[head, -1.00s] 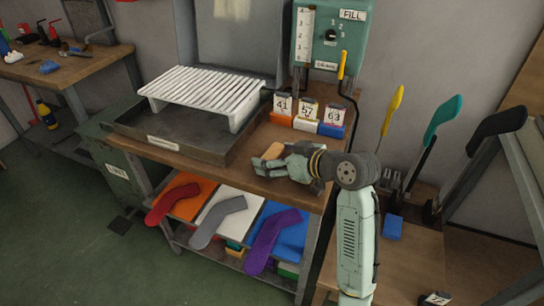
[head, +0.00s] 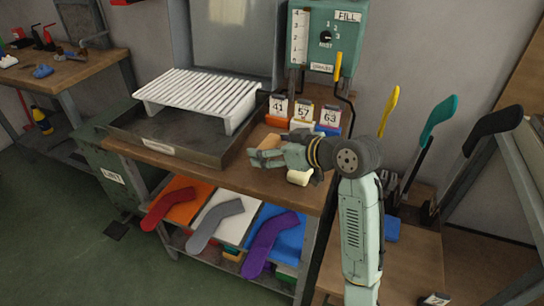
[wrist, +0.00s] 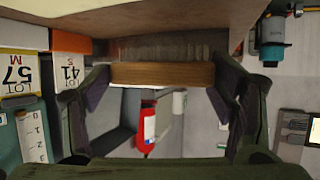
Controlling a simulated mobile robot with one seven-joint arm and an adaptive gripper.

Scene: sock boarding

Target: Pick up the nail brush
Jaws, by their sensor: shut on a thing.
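The nail brush has a wooden back, seen in the wrist view (wrist: 162,74), with a grey-brown band of bristles beside it. My gripper (wrist: 162,88) is shut on the brush, with one dark finger at each end of the wooden back. In the head view the brush (head: 268,142) is a small tan shape just behind my gripper (head: 262,155), partly covered by the fingers. The gripper is over the right part of the wooden bench top. I cannot tell whether the bristles are clear of the bench.
A cream object (head: 300,177) lies on the bench under my wrist. Numbered lot cards on coloured blocks (head: 304,115) stand behind the gripper. A dark tray (head: 180,140) with a white slatted rack (head: 195,95) is at left.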

